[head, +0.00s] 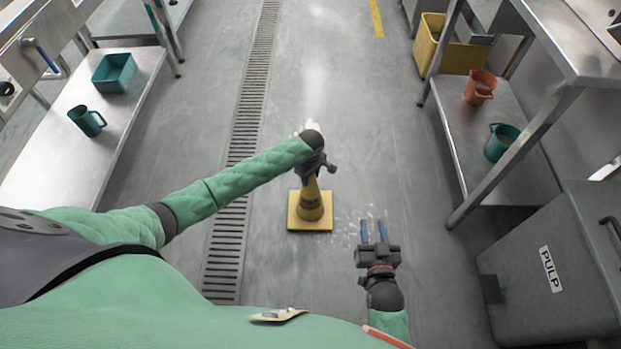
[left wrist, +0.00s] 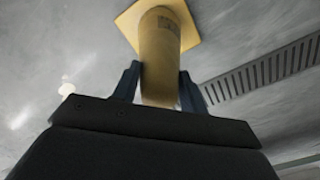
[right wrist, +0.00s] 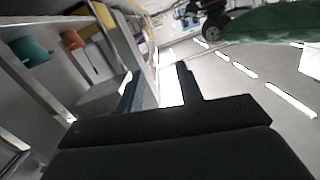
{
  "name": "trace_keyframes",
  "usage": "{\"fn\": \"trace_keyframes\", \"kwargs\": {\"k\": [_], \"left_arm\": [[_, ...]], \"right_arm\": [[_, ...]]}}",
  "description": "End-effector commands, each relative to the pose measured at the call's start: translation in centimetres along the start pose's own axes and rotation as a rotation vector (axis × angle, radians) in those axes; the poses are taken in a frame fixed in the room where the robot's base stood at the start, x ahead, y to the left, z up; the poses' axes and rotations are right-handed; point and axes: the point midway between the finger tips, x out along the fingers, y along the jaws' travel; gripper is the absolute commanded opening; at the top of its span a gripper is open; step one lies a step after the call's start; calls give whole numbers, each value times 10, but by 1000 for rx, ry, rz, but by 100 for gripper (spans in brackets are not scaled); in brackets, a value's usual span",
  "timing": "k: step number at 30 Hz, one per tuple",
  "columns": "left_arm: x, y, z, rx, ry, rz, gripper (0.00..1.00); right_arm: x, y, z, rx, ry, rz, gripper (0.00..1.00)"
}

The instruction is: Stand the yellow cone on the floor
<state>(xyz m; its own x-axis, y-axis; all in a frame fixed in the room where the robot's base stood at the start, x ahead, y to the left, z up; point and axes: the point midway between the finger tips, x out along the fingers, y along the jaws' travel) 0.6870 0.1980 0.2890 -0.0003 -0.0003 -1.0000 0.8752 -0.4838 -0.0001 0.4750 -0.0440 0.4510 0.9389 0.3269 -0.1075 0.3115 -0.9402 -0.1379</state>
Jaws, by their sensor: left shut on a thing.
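The yellow cone (head: 310,208) is upright in the head view, its square base lowest, over the grey floor beside the drain grate. I cannot tell whether the base touches the floor. My left gripper (head: 314,176) is shut on the cone's narrow upper part and hides its tip in the head view. In the left wrist view the cone (left wrist: 160,55) lies between the two fingers (left wrist: 160,88), its base away from the gripper. My right gripper (head: 374,232) is open and empty, to the right of the cone; its spread fingers also show in the right wrist view (right wrist: 160,90).
A slotted drain (head: 230,240) runs along the floor left of the cone. Pale specks (head: 347,232) lie on the floor right of it. A low shelf (head: 130,75) stands left; a steel table (head: 555,95) and a grey PULP bin (head: 550,290) stand right.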

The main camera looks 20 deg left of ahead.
Motion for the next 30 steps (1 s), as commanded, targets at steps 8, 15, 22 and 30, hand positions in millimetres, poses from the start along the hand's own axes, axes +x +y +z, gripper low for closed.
{"fn": "trace_keyframes", "kwargs": {"k": [8, 15, 22, 30], "left_arm": [[7, 0, 0, 0, 1, 0, 0], [7, 0, 0, 0, 1, 0, 0], [8, 0, 0, 0, 0, 0, 0], [9, 0, 0, 0, 0, 0, 51]], "right_arm": [[3, -1, -22, -6, 66, -3, 36], [3, -1, -22, -6, 66, -3, 36], [3, -2, -18, -4, 54, -3, 36], [2, -1, -7, -3, 23, -2, 36]]}}
